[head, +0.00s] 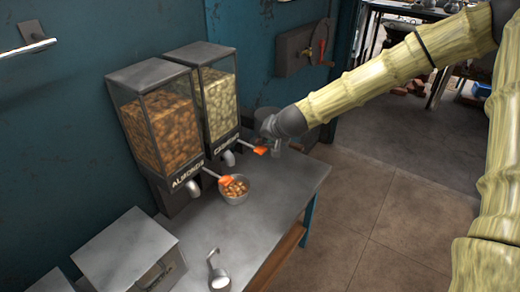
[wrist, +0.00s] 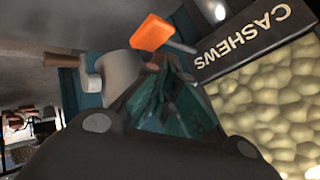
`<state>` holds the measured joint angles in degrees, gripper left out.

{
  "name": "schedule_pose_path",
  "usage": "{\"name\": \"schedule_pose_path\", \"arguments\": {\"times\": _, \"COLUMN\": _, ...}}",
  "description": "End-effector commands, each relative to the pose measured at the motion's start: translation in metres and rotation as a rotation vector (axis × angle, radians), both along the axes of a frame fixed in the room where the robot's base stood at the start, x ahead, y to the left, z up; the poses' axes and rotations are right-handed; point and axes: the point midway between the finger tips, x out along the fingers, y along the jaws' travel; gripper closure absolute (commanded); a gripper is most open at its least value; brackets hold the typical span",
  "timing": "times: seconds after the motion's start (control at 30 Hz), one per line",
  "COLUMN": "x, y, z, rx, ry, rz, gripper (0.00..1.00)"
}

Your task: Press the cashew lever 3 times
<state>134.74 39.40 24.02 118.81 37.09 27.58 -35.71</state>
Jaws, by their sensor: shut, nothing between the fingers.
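The cashew dispenser (head: 216,95) is a clear box of pale nuts on the bench against the wall. Its label shows upside down in the wrist view (wrist: 250,35). The orange cashew lever (head: 261,150) sticks out at the dispenser's lower front and also shows in the wrist view (wrist: 151,32). My gripper (head: 270,130) is shut and empty, close to the lever and seemingly above it. In the wrist view its fingertips (wrist: 170,65) point toward the lever; I cannot tell whether they touch it.
The almond dispenser (head: 157,120) stands to the left with its own orange lever (head: 226,182). A metal cup of nuts (head: 234,190) sits in front. A scoop (head: 217,272) and a metal box (head: 125,255) are on the grey bench (head: 285,185). Open floor lies to the right.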

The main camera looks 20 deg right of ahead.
Motion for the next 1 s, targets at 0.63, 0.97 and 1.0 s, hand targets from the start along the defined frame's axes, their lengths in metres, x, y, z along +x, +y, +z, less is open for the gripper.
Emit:
{"name": "schedule_pose_path", "arguments": {"times": 0.63, "x": 0.0000, "y": 0.0000, "z": -0.0010, "rx": 0.000, "ry": 0.000, "rz": 0.000, "gripper": 1.00}}
{"name": "schedule_pose_path", "arguments": {"times": 0.97, "x": -0.0001, "y": 0.0008, "z": -0.0085, "rx": -0.001, "ry": 0.000, "rz": 0.001, "gripper": 1.00}}
{"name": "schedule_pose_path", "arguments": {"times": 1.0, "x": 0.0000, "y": 0.0007, "z": -0.0083, "rx": 0.000, "ry": 0.000, "rz": 0.000, "gripper": 1.00}}
